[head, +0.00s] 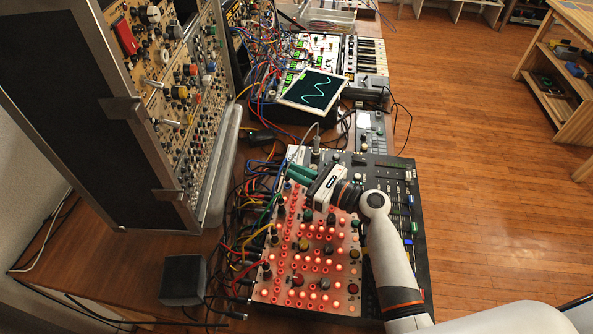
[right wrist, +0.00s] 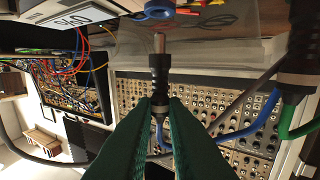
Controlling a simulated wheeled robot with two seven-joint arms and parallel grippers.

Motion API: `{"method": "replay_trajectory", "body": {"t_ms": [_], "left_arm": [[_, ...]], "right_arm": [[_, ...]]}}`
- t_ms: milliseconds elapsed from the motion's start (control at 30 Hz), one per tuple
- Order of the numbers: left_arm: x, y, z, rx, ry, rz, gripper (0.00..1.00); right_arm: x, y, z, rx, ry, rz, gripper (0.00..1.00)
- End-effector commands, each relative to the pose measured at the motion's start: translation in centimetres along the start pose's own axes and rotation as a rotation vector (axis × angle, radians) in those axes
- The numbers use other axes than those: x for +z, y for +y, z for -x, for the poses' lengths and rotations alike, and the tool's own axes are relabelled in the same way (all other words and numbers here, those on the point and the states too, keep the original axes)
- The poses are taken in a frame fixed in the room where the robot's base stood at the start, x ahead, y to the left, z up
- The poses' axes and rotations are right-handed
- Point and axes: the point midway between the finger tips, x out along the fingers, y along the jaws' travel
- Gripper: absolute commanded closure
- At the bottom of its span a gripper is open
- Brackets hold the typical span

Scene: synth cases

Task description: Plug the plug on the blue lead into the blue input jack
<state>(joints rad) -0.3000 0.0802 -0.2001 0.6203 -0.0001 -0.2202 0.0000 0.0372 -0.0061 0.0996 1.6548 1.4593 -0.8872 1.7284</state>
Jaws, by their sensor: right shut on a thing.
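My right gripper (head: 290,171) reaches in over the top of the red-lit panel (head: 262,292) in the head view. In the right wrist view its green fingers (right wrist: 160,112) are shut on a black plug (right wrist: 159,72) with a bare metal tip pointing up in the picture. A blue lead (right wrist: 158,134) hangs from the plug between the fingers. A blue ring (right wrist: 160,10), which looks like the blue jack, shows at the top edge of that view, apart from the tip. The held plug and the jack cannot be made out clearly in the head view. My left gripper is not in view.
Another black plug (right wrist: 296,78) with a green lead stands at the right of the wrist view. Cables crowd the panel's left side. A tall modular case (head: 90,90) stands at the left, a tilted scope screen (head: 312,90) behind. A black mixer (head: 412,190) lies under my arm.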

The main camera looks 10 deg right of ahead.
Motion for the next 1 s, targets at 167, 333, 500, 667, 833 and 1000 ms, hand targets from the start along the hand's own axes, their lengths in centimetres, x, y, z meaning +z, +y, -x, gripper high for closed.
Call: {"method": "replay_trajectory", "body": {"t_ms": [167,333,500,667,833,1000], "left_arm": [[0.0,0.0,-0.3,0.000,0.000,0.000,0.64],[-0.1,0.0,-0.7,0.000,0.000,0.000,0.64],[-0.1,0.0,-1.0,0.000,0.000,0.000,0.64],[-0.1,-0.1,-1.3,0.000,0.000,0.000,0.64],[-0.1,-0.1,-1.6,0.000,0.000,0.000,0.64],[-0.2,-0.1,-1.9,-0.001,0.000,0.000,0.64]], "right_arm": [[0.4,0.0,0.0,0.000,0.000,0.000,1.00],[0.9,0.0,0.0,0.000,0.000,0.000,1.00],[1.3,0.0,0.0,0.000,-0.001,0.000,1.00],[1.7,0.0,0.0,0.000,-0.001,0.000,1.00],[2.1,0.0,0.0,0.000,-0.001,0.000,1.00],[2.6,0.0,0.0,0.000,-0.001,-0.001,1.00]]}}
